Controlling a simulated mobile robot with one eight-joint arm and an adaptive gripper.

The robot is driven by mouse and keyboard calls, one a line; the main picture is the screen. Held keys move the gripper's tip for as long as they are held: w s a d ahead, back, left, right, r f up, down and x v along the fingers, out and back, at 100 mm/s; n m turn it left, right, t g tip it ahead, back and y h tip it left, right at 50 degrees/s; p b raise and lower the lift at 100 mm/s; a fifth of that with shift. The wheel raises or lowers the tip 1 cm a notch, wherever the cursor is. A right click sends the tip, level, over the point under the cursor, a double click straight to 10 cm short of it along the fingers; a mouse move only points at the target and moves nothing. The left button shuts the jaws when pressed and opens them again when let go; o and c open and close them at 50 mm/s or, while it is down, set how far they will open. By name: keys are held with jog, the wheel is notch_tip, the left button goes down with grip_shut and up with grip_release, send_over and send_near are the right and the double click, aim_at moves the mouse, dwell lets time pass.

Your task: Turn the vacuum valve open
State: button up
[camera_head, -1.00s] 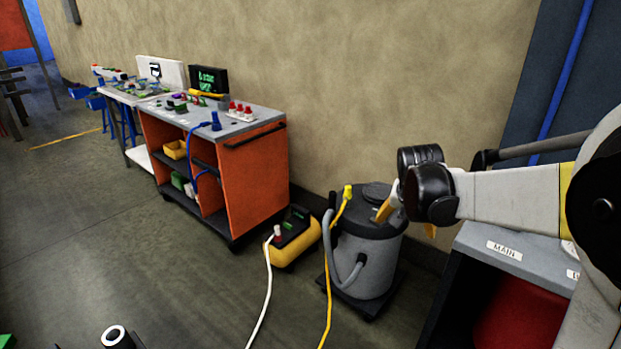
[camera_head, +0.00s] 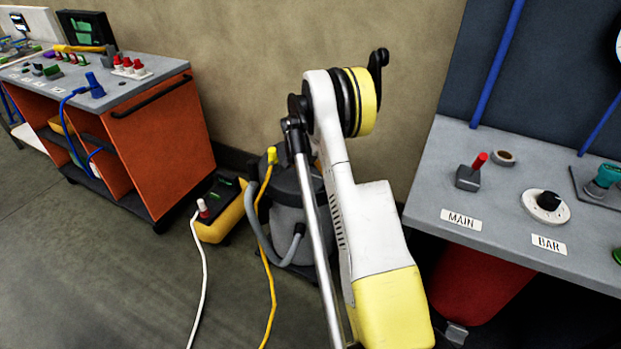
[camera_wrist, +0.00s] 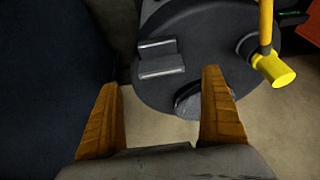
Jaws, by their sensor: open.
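No label in view names a vacuum valve. On the grey bench (camera_head: 440,190) at right, in the head view, are a red-tipped lever (camera_head: 474,170) by the MAIN label, a black knob (camera_head: 548,201) by the BAR label, and a teal-handled fitting (camera_head: 603,180), partly cut off at the right edge. My gripper (camera_wrist: 161,80) is open and empty in the wrist view, its two orange-brown fingers apart above the dark lid of a canister vacuum (camera_wrist: 200,60). In the head view my arm hides much of that vacuum (camera_head: 290,215), and my fingers are not visible.
A yellow connector (camera_wrist: 272,68) sits beside the lid. A yellow-black box (camera_head: 222,212) and white and yellow cables lie on the floor. An orange cart (camera_head: 165,140) stands at left. A red container (camera_head: 470,275) is under the bench. Floor at lower left is clear.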

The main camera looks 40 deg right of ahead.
aim_at(313, 176)
jog(key=b+x, duration=0.1)
jog(key=x, duration=0.5)
jog(key=shift+w+d+b, duration=0.1)
jog(key=shift+w+b, duration=0.05)
jog(key=shift+b, duration=0.25)
jog(key=c, duration=1.2)
